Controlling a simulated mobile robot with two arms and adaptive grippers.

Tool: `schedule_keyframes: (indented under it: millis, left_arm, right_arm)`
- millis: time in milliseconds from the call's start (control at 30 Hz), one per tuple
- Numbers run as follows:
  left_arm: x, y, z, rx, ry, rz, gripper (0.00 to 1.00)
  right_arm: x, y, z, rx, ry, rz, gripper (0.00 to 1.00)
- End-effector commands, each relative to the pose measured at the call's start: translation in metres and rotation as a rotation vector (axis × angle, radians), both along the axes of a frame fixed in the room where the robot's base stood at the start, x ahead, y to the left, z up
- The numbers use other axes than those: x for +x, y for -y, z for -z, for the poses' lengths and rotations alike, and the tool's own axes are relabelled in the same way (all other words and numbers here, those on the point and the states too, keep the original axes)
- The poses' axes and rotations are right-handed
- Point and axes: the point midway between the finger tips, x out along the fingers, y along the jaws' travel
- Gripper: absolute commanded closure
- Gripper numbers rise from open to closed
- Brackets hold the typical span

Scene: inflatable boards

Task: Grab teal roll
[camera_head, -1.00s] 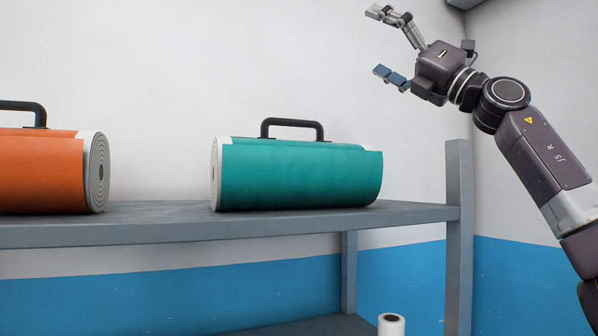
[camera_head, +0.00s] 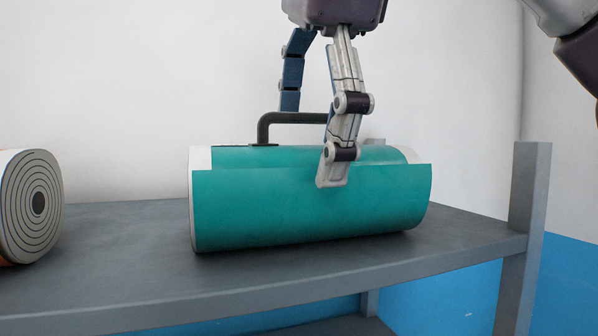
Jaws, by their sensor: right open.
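The teal roll (camera_head: 270,205) lies on its side on the grey shelf, with a black carry handle (camera_head: 285,118) on top. My right gripper (camera_head: 312,145) points down from above it and is open. One finger hangs in front of the roll and covers the right part of the handle. The other finger is behind, at the far side of the handle. The handle lies between the two fingers; I cannot tell whether either touches it. My left gripper is not in view.
The grey shelf (camera_head: 150,287) has a free strip in front of the roll. An orange roll (camera_head: 33,205) shows its spiral end at the left edge, apart from the teal one. A shelf post (camera_head: 522,225) stands at the right. A white wall is behind.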

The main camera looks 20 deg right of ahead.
Motion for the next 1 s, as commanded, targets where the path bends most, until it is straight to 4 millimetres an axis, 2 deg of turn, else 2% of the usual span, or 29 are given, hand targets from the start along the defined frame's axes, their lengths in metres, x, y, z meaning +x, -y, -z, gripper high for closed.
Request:
schedule_keyframes:
  millis: [33, 200, 500, 700, 833, 1000]
  left_arm:
    - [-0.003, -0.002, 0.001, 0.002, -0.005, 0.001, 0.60]
    - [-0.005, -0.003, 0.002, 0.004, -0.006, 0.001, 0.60]
    - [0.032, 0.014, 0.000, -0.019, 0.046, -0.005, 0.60]
    - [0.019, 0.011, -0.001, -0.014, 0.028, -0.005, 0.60]
    - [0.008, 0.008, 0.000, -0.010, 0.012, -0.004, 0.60]
    - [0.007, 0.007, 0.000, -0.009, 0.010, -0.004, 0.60]
  right_arm:
    - [0.004, 0.001, 0.007, -0.001, -0.005, 0.000, 0.00]
    - [0.008, 0.001, 0.017, 0.005, -0.002, 0.000, 0.00]
    - [0.022, 0.001, 0.048, 0.007, -0.002, -0.002, 0.00]
    - [0.029, 0.001, 0.062, 0.008, -0.001, 0.000, 0.00]
    - [0.030, 0.001, 0.063, 0.008, 0.001, 0.000, 0.00]
    - [0.030, 0.001, 0.063, 0.008, 0.001, 0.000, 0.02]
